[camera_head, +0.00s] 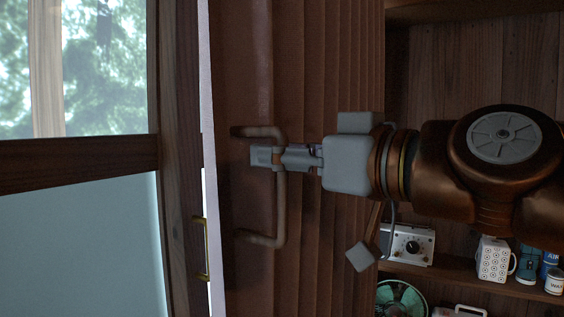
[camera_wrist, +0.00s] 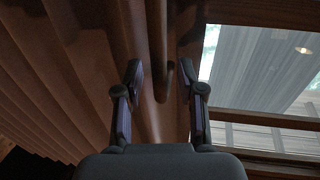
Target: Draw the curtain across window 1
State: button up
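A brown pleated curtain (camera_head: 335,55) hangs gathered beside the window (camera_head: 85,240), whose glass is uncovered at the left of the head view. The pleats also show at the left of the wrist view (camera_wrist: 60,75), with the window (camera_wrist: 265,70) at the right. A brown C-shaped handle (camera_head: 280,215) stands out from the curtain's flat leading edge panel. My gripper (camera_head: 264,157) is at the handle's upper part, its fingertips overlapping the upright bar. In the wrist view my gripper (camera_wrist: 161,82) has its fingers apart, with the handle (camera_wrist: 172,85) between them. I cannot tell whether either finger touches it.
A small brass pull (camera_head: 203,250) is on the dark wooden window frame (camera_head: 180,150). At the right, a wooden shelf (camera_head: 450,278) holds a white box with a dial (camera_head: 408,245), a patterned mug (camera_head: 494,258) and cans. A green fan-like object (camera_head: 400,300) is below.

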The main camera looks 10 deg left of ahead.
jog(key=shift+r, duration=4.45)
